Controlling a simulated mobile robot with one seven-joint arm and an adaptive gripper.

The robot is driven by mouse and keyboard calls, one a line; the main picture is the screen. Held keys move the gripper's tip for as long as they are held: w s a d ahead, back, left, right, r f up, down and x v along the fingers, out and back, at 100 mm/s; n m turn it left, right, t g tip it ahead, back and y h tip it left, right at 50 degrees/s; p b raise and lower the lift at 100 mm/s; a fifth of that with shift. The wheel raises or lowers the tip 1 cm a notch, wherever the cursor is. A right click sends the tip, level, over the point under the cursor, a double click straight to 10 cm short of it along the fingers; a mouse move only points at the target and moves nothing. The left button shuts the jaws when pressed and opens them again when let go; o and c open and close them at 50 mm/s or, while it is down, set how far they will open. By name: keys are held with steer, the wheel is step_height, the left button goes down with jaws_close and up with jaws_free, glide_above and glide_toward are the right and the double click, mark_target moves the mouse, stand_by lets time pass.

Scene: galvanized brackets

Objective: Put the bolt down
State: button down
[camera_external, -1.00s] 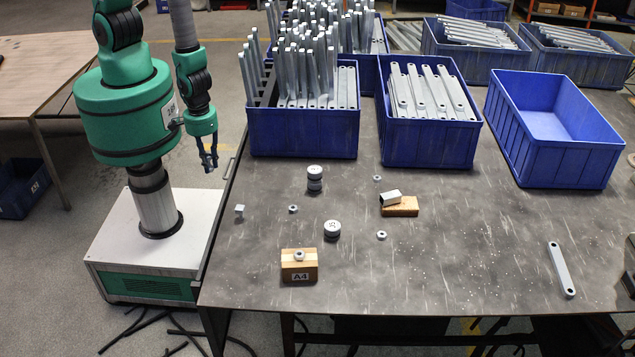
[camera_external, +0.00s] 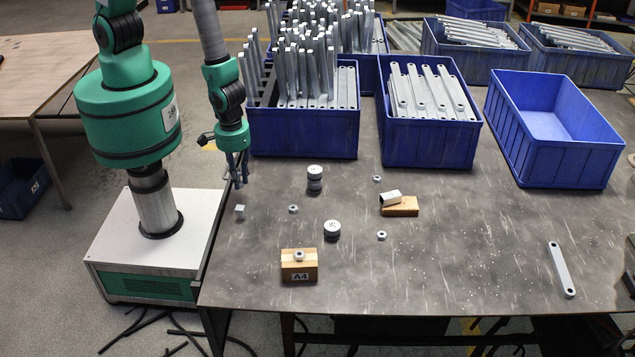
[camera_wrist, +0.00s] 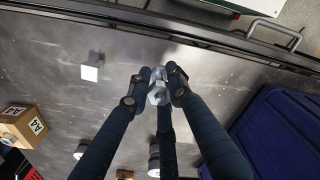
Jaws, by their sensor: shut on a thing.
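My gripper (camera_external: 237,172) hangs above the left part of the grey table, in front of the bin of upright bars. In the wrist view my gripper (camera_wrist: 160,86) has its dark fingers closed around a small shiny metal bolt (camera_wrist: 158,94). The bolt's hexagonal head faces the camera. In the outside view the bolt is too small to make out between the fingers.
A small metal cube (camera_external: 240,210) lies near the table's left edge. A nut (camera_external: 293,209), stacked dark cylinders (camera_external: 315,178) and a wooden A4 block (camera_external: 299,273) stand to its right. The blue bin (camera_external: 305,135) is close behind my gripper. The front right tabletop is mostly clear.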

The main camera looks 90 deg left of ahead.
mark_target(250, 201)
steer(key=shift+w+d+f, duration=0.1)
steer(key=shift+w+d, duration=0.35)
steer(key=shift+w, duration=0.35)
steer(key=shift+w+d+f, duration=0.1)
steer(key=shift+w+d, duration=0.3)
steer(key=shift+w, duration=0.4)
steer(key=shift+f+b, duration=0.45)
steer(key=shift+f, duration=1.25)
steer(key=shift+f, duration=0.2)
steer(key=c, duration=1.6)
jaws_free()
steer(key=shift+o, duration=0.2)
steer(key=shift+r, duration=0.1)
step_height(250, 201, up, 12)
steer(key=p, duration=0.2)
